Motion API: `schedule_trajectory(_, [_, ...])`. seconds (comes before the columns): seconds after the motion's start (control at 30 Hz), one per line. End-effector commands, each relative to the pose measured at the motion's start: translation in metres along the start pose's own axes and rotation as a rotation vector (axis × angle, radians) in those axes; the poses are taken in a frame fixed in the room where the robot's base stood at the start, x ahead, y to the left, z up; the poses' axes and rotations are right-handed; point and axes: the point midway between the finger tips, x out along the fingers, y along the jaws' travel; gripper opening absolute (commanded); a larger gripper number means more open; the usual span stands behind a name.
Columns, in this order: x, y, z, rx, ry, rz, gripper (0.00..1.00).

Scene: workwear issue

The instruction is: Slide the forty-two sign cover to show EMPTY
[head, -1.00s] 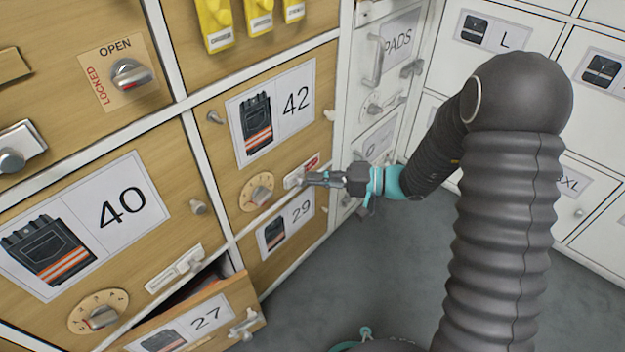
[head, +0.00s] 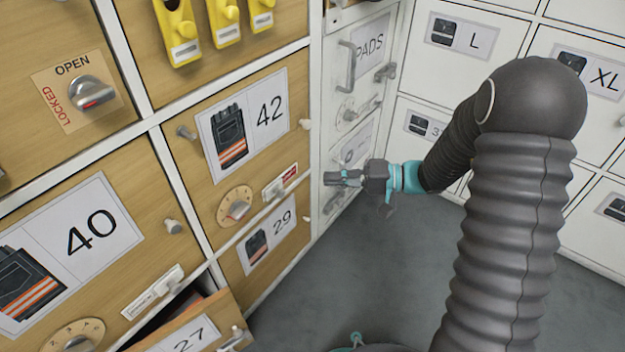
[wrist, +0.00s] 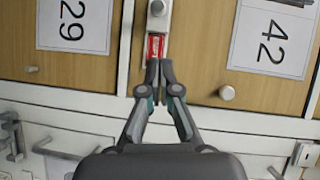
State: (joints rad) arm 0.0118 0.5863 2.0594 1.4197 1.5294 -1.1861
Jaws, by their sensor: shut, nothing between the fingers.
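The forty-two door carries a small sign strip (head: 280,182) below its label, beside a dial. Its white cover with a knob (wrist: 157,9) sits at the left part of the strip in the head view. A red field with pale lettering (wrist: 155,46) shows uncovered at the right part; the lettering is too small to read. My gripper (head: 328,178) is shut and empty, to the right of the strip and apart from it in the head view. In the wrist view its closed fingertips (wrist: 159,66) appear just below the red field.
The forty-two label (head: 240,122) and round dial (head: 235,207) are close by. A door knob (wrist: 227,92) stands out near the fingers in the wrist view. The drawer marked 27 (head: 195,330) hangs open low down. White lockers (head: 480,45) stand at right; grey floor lies clear between.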

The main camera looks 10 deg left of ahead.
Motion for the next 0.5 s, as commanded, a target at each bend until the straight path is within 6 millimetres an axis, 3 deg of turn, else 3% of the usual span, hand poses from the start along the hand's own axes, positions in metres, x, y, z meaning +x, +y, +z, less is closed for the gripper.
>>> schedule_trajectory(0.2, [-0.032,0.0,-0.001,-0.001,0.001,0.0,0.0])
schedule_trajectory(0.5, [-0.044,0.0,0.0,0.0,0.0,0.0,0.0])
